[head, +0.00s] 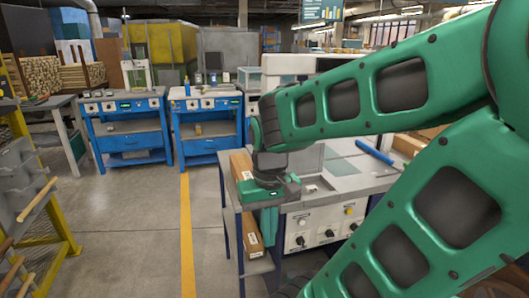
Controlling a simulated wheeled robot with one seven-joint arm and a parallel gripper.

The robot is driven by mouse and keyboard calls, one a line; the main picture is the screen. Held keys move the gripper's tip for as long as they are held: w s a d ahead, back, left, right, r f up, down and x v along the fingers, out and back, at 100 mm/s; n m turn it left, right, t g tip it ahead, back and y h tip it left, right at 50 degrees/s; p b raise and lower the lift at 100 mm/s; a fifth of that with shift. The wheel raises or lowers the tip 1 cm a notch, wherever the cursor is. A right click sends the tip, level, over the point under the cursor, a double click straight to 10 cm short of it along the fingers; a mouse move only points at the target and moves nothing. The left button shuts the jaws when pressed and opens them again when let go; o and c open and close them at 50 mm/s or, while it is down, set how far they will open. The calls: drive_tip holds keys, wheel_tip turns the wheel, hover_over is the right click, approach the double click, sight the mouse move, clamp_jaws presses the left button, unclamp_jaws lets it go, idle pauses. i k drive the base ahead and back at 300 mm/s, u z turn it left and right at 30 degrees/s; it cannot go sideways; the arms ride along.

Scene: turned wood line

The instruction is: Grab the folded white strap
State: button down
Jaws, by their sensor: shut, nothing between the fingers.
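My gripper (269,222) hangs at the end of my green arm, over the left edge of the near grey workbench (345,185). Its fingers point down and are shut, with nothing seen between them. I cannot make out a folded white strap anywhere in the head view. My arm covers much of the bench's right and back part, so a strap there could be hidden.
Long brown boxes (239,162) lie along the bench's left side, close to my gripper. A blue bar (374,152) lies at the bench's back. Two blue workstations (130,129) stand farther off. The floor (135,220) left of the yellow line is mostly clear.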

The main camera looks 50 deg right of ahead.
sight(312, 188)
drive_tip(key=z, duration=0.05)
drive_tip(key=i, duration=3.6)
drive_tip(key=z, duration=4.05)
